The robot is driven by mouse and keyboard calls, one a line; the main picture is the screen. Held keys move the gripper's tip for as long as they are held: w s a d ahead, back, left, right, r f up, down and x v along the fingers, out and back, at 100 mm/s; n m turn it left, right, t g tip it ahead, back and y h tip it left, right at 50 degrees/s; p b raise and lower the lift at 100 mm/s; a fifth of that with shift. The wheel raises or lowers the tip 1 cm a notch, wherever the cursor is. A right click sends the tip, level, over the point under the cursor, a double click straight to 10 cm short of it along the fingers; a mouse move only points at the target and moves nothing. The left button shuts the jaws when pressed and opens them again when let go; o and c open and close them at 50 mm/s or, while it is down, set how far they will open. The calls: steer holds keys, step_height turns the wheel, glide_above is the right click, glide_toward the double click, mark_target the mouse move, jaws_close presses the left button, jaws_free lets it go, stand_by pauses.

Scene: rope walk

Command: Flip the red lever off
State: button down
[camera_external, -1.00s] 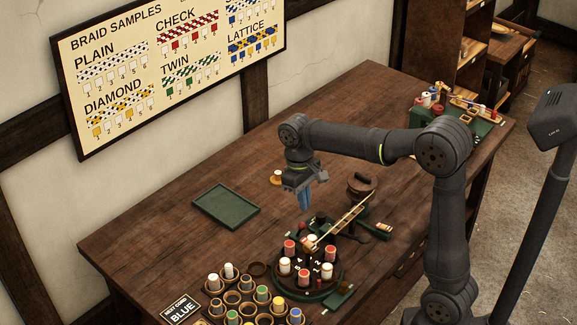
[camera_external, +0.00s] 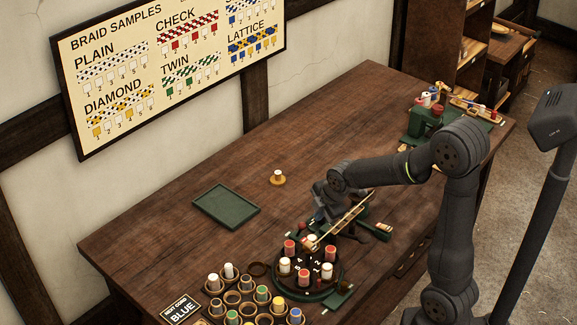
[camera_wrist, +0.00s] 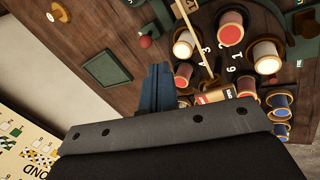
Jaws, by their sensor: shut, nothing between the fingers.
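The red lever shows in the wrist view as a small red ball knob (camera_wrist: 145,41) on a short stem by a dark green base (camera_wrist: 160,12), above and slightly left of the fingers. My gripper (camera_wrist: 156,68) has its blue fingers together with nothing between them, apart from the red knob in the picture. Whether the fingers touch anything cannot be told.
A round dark stand with red and white spools (camera_external: 303,277) and a slanting wooden arm (camera_external: 345,220) stand close to my gripper. A green tray (camera_external: 226,207) and a small wooden spool (camera_external: 277,178) lie to the left. Cups of coloured spools (camera_external: 262,294) are in front.

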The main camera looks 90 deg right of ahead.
steer(key=shift+s+f+n, duration=0.1)
steer(key=shift+s+n, duration=0.05)
steer(key=shift+n, duration=0.25)
glide_toward(300, 231)
steer(key=shift+s+d+f, duration=0.1)
steer(key=shift+f, duration=1.15)
steer(key=shift+s+f, duration=0.1)
steer(key=shift+f, duration=1.15)
steer(key=shift+w+d+r, duration=0.15)
steer(key=shift+w, duration=0.05)
